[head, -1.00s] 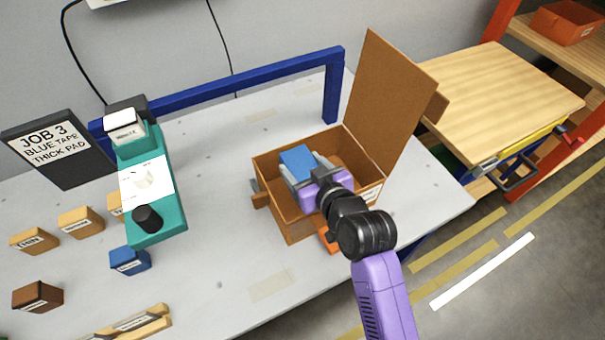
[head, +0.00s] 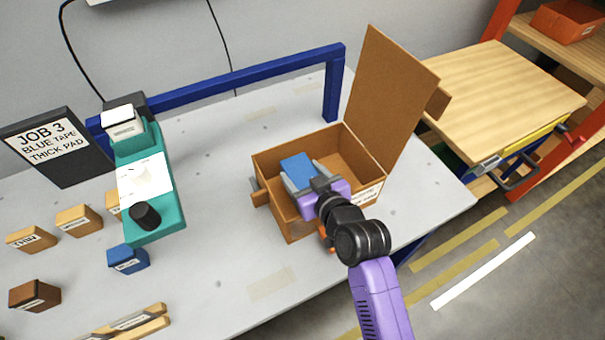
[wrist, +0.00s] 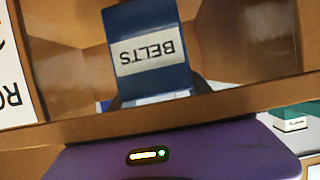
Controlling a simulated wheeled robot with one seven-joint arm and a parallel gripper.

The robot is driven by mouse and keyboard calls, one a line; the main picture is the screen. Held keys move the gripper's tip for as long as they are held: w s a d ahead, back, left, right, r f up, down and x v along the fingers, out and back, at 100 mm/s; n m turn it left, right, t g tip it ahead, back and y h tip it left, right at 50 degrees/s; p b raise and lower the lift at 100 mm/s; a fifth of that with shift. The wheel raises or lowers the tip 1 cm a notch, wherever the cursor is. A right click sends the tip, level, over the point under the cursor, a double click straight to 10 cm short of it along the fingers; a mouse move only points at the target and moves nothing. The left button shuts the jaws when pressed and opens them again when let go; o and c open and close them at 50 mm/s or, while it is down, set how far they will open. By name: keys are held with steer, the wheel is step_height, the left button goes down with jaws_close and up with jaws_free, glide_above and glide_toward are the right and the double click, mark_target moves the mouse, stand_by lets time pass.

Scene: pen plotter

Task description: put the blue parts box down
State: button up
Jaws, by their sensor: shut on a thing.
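The blue parts box (head: 297,167) is in my gripper (head: 305,178), which is shut on it. It is over or inside the open brown carton (head: 287,221) on the grey table. In the wrist view the blue box (wrist: 148,22) shows a white label reading BELTS, upside down, with carton walls around it. The carton's front edge (wrist: 90,128) crosses in front of the purple gripper body. The underside of the blue box is hidden, so I cannot tell whether it touches the carton floor.
The carton's tall flap (head: 387,95) stands up at its right back. A second blue box (head: 128,260) sits on the table beside the teal plotter (head: 158,222). A blue frame (head: 240,80) runs behind. Bare table (head: 235,285) lies in front of the carton.

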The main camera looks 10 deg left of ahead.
steer(key=o, duration=1.5)
steer(key=shift+s+f, duration=0.15)
steer(key=shift+f, duration=0.45)
steer(key=shift+o, duration=0.8)
steer(key=shift+s+d+f, duration=0.1)
steer(key=shift+f, duration=0.05)
steer(key=shift+r+p, duration=0.65)
steer(key=shift+r, duration=0.1)
steer(key=b+v, duration=0.1)
steer(key=v, duration=1.1)
steer(key=shift+r+b, duration=0.25)
steer(key=shift+b, duration=0.1)
